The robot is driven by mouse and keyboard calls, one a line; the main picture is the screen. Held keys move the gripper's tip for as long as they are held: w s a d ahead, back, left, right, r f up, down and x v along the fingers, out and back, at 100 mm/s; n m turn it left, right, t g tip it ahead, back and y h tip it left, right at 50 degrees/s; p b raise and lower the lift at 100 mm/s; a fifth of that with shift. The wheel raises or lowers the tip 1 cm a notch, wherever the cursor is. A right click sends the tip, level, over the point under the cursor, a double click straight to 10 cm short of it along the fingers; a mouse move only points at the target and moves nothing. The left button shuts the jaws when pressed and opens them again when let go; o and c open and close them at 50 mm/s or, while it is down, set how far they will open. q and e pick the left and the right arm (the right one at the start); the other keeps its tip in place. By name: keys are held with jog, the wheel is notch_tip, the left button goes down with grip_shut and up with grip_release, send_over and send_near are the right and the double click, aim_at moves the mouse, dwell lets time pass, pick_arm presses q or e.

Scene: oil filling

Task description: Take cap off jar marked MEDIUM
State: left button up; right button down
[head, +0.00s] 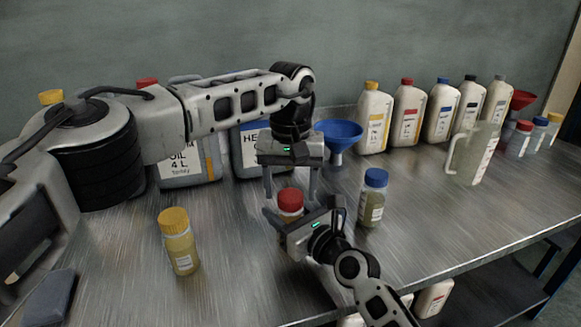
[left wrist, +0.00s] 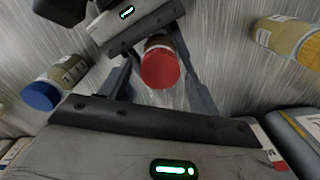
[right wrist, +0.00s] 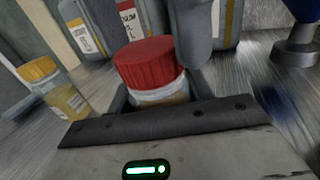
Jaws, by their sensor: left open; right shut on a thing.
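A small jar with a red cap (head: 290,199) stands on the metal table between my two grippers. Its cap also shows in the left wrist view (left wrist: 159,68) and the right wrist view (right wrist: 148,62). I cannot read its label. My right gripper (head: 297,216) is shut on the jar's body below the cap. My left gripper (head: 290,190) points down from above, open, with its fingers on either side of the red cap and apart from it. A yellow-capped jar (head: 180,247) stands to the left and a blue-capped jar (head: 372,202) to the right; their labels are too small to read.
A blue funnel (head: 338,135) stands behind the jars. Large oil canisters (head: 187,165) stand at the back left, partly behind my left arm. Several white bottles (head: 408,115) line the back right, near a clear jug (head: 475,155). The front right table is free.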

pick_arm(q)
jog(key=shift+f, duration=0.65)
jog(key=c, duration=1)
